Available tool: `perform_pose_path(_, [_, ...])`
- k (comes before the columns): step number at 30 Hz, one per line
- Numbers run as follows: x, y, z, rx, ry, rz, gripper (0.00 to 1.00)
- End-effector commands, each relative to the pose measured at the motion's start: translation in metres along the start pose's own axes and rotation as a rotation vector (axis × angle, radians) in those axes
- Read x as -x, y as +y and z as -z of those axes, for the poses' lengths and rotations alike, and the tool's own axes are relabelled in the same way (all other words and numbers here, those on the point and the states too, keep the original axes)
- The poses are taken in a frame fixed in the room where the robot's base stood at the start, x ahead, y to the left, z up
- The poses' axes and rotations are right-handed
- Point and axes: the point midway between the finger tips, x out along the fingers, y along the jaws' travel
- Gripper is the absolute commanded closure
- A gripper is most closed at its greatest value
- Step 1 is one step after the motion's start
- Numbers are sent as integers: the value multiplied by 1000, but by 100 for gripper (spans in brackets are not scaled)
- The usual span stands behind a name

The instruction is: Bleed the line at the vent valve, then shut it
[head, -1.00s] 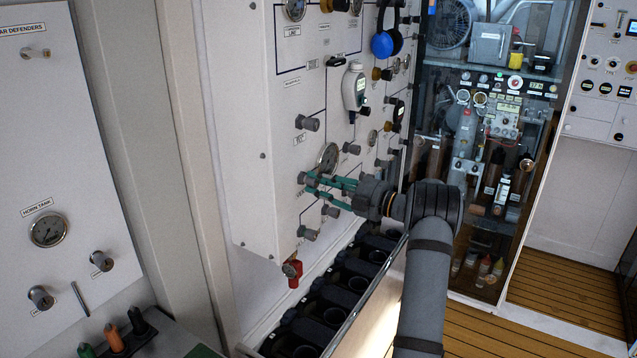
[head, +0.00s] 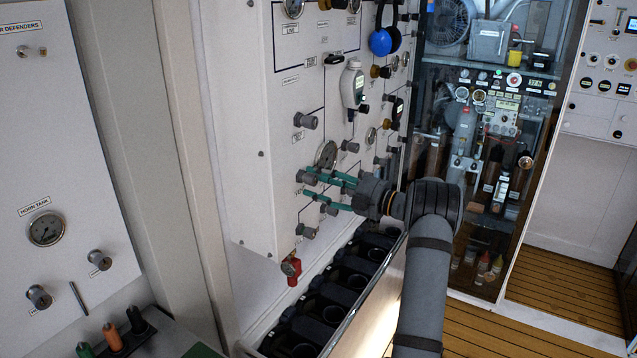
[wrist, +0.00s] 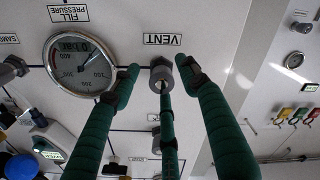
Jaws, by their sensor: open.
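The vent valve is a grey round knob (wrist: 161,78) beside a label reading VENT (wrist: 162,39), which appears upside down in the wrist view. My gripper (wrist: 159,73) has green fingers and is open. Two fingertips stand on either side of the knob, and a third finger lies below it in the picture. I cannot tell whether any finger touches the knob. In the head view my gripper (head: 305,182) reaches left to the lower part of the white panel (head: 235,130), with its fingers spread around the vent knob, which they partly hide.
The fill pressure gauge (wrist: 79,63) is close beside the left finger. Other knobs (head: 306,122) and a handheld device (head: 352,85) are on the panel. A red fitting (head: 293,272) hangs below. Black holders (head: 330,290) line the panel's foot.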

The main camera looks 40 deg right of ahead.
Motion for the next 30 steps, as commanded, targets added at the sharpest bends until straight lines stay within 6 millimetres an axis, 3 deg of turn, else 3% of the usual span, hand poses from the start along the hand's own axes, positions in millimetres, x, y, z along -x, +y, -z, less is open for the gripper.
perform_pose_path(16, [100, 1, -1, -1, -4, -4, 56])
perform_pose_path(22, [117, 0, 0, 0, -2, -1, 56])
perform_pose_path(30, [118, 0, 0, 0, -2, -1, 56])
